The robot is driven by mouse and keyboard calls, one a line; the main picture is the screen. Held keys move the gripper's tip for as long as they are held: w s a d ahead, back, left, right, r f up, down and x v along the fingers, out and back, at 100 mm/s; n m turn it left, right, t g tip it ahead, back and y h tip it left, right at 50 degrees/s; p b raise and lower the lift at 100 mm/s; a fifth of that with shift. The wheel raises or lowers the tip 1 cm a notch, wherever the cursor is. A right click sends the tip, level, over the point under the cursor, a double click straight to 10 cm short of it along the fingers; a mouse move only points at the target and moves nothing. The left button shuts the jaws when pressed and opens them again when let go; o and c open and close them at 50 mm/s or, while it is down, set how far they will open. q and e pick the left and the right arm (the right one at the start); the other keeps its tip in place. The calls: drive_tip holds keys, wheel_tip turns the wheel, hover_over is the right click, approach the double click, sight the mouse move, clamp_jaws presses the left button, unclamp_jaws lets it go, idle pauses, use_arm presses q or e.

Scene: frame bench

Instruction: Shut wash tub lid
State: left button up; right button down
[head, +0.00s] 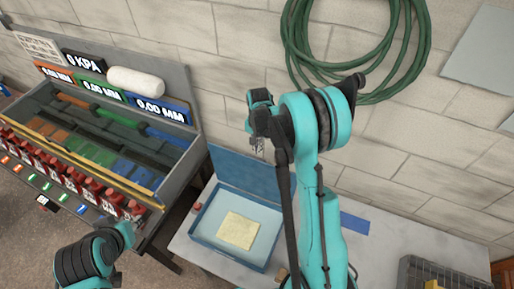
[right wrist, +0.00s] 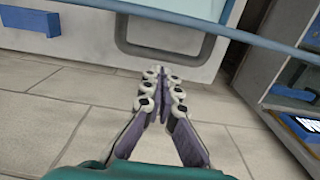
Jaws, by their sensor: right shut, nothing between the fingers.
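The wash tub (head: 197,228) is a shallow blue tray with a pale inside on the grey bench top. Its blue lid (head: 240,172) stands raised at the tub's back edge, near the wall. A pale yellow cloth or sponge (head: 238,231) lies in the tub. My right gripper (head: 258,148) is at the lid's upper right part in the head view; I cannot tell if they touch. In the right wrist view its fingers (right wrist: 160,78) are together, with nothing between them. My left arm shows at the lower left, but its gripper is not visible.
A blue strip (head: 354,223) lies on the bench to the right, and a wire basket (head: 440,275) stands farther right. A rack with red-topped parts (head: 95,185) is at left. A green hose (head: 355,75) hangs on the wall.

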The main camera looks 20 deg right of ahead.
use_arm(q)
drive_tip(key=shift+w+d, duration=0.1)
drive_tip(key=shift+w, duration=0.2)
drive_tip(key=shift+s, duration=0.1)
